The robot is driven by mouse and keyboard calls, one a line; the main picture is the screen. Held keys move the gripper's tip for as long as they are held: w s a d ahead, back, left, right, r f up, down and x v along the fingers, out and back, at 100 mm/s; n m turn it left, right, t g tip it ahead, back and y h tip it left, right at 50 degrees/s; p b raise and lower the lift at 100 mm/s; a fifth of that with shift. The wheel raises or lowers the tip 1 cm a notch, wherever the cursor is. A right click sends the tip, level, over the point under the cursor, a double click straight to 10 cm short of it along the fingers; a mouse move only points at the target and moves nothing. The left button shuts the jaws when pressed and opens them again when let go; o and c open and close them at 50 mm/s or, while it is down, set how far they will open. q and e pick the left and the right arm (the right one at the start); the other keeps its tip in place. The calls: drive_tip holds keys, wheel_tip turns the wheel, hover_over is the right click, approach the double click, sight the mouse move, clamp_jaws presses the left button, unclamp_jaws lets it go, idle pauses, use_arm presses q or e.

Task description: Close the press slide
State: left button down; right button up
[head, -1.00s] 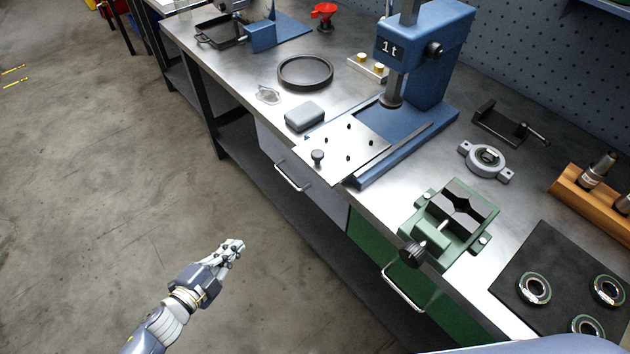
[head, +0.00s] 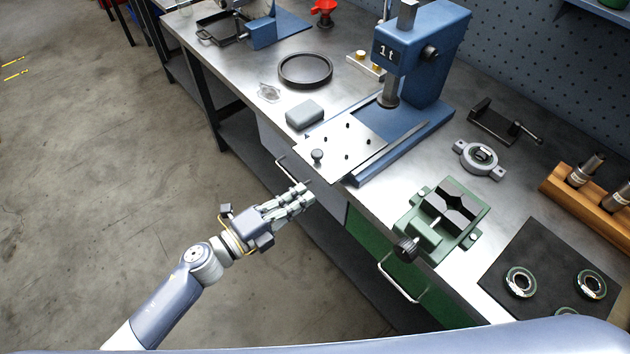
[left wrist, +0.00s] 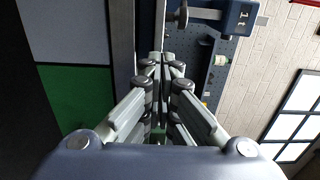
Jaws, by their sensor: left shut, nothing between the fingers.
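The press slide (head: 335,163) is a light metal plate with several dark holes and a dark round knob (head: 317,156) near its front left corner. It is pulled out from under the blue press (head: 425,55) and overhangs the bench's front edge. My left gripper (head: 308,191) is shut and empty, in front of the bench, below and in front of the slide in the picture. In the left wrist view its fingers (left wrist: 163,62) are together, and the press (left wrist: 238,16) shows sideways at the top right. The right gripper is not in view.
A green vise (head: 440,218) stands right of the press, with a bearing housing (head: 480,157) behind it. A grey block (head: 304,115) and a dark ring (head: 305,70) lie left of the slide. Drawer handles (head: 398,280) stick out from the bench front.

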sight(325, 180)
use_arm(q)
drive_tip(key=x, duration=0.4)
drive_tip(key=shift+w+d+p, duration=0.1)
drive_tip(key=shift+d+p, duration=0.15)
drive_tip(key=shift+p, duration=0.15)
drive_tip(key=x, duration=0.5)
drive_tip(key=shift+a+b, duration=0.1)
drive_tip(key=shift+b, duration=0.2)
drive_tip(key=shift+a, duration=0.1)
